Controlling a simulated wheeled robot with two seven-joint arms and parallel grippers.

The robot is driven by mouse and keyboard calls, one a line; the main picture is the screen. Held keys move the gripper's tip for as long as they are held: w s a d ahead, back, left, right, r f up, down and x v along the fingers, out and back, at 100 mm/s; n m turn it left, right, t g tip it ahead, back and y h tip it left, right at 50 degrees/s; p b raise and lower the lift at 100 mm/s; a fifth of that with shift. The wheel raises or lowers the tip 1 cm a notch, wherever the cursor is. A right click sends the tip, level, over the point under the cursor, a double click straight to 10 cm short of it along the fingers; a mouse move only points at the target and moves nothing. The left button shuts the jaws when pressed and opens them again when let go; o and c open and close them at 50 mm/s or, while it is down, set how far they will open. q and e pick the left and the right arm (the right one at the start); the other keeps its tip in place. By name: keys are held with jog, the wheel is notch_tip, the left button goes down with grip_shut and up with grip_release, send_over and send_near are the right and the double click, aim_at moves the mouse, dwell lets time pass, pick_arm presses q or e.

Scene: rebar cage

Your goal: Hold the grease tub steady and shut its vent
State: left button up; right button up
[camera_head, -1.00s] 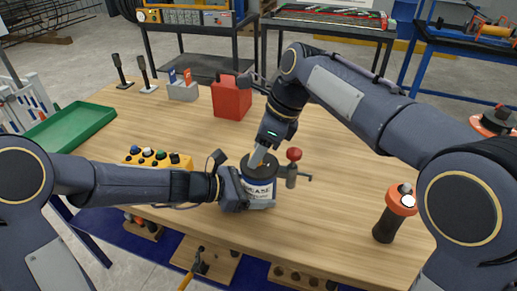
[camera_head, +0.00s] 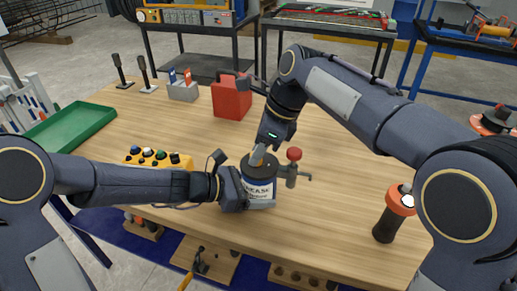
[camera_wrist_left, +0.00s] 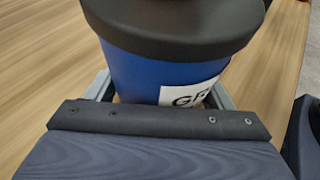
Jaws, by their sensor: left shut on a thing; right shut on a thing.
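The grease tub (camera_head: 262,186) stands upright on the table, with a dark lid, a blue body and a white label. My left gripper (camera_head: 250,198) is shut on the tub's body from the left. The left wrist view shows the blue body (camera_wrist_left: 150,78) between its fingers, under the wide dark lid (camera_wrist_left: 180,25). My right gripper (camera_head: 262,152) comes down from above onto the lid and is shut on a small part there, apparently the vent. The vent is mostly hidden by the fingers.
A red-knobbed tap-like fitting (camera_head: 293,168) stands just right of the tub. A yellow button box (camera_head: 158,158) is left, a red can (camera_head: 232,97) behind, and an orange-topped dark tool (camera_head: 394,213) at right. The table is clear between the tub and that tool.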

jog(key=n+g, duration=0.1)
jog(key=n, duration=0.2)
jog(key=shift+w, duration=0.15)
jog(key=n+g, duration=0.1)
jog(key=n, duration=0.3)
jog(key=shift+g+h, duration=0.4)
jog(key=n+g+h, duration=0.1)
jog(key=n, duration=0.3)
jog(key=shift+w+a+n, duration=0.1)
jog(key=shift+a+n, duration=0.05)
jog(key=shift+n, duration=0.15)
jog(key=shift+n+g+h, duration=0.3)
jog(key=shift+n+h, duration=0.3)
jog(key=shift+n, duration=0.8)
jog(key=o, duration=1)
